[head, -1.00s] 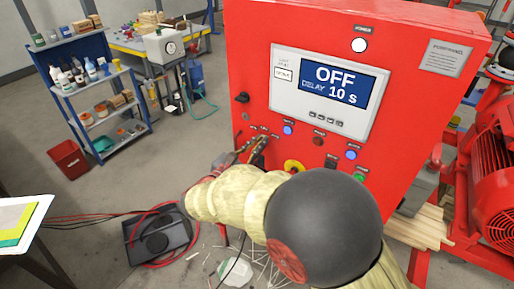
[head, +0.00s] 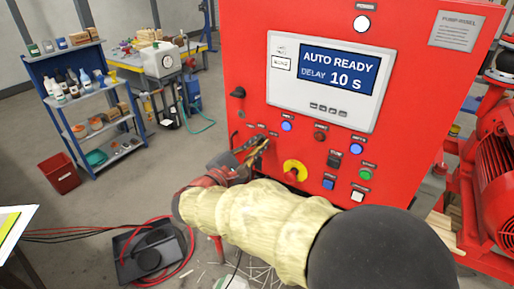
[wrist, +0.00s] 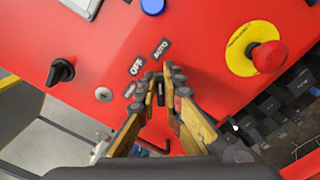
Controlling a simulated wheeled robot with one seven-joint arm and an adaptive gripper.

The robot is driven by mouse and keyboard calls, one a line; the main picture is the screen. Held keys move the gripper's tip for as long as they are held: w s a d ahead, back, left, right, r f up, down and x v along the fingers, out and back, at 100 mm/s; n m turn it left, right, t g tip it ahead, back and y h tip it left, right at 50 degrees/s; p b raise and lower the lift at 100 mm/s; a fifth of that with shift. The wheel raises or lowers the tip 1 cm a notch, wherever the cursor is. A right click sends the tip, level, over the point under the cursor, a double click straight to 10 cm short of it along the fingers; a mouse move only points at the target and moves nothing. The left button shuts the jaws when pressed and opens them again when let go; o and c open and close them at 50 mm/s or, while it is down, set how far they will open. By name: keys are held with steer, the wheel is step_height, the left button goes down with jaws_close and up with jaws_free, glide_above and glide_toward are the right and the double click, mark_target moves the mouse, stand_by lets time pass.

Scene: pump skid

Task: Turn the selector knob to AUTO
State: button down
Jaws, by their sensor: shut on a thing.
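The selector knob (wrist: 161,90) is a small dark piece on the red panel (head: 230,60), mostly hidden between my fingertips. My gripper (wrist: 167,78) is shut on it, its fingers around the knob. In the head view my gripper (head: 262,143) reaches the panel's lower left. The AUTO label (wrist: 161,49) and the OFF label (wrist: 137,66) lie beyond the fingertips in the wrist view, with a third, hard-to-read label to their left. The knob's pointer is hidden. The display (head: 338,70) reads AUTO READY, DELAY 10 s.
A red emergency stop on a yellow ring (wrist: 268,56) sits right of my gripper. A black rotary switch (wrist: 61,70) and a key lock (wrist: 104,94) are to its left. Several buttons lie to the right on the panel. A red motor (head: 494,195) stands at the far right.

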stand_by(0.4)
steer(key=c, duration=2.1)
jaws_free()
steer(key=shift+o, duration=0.9)
steer(key=shift+a, duration=0.1)
steer(key=v, duration=1.2)
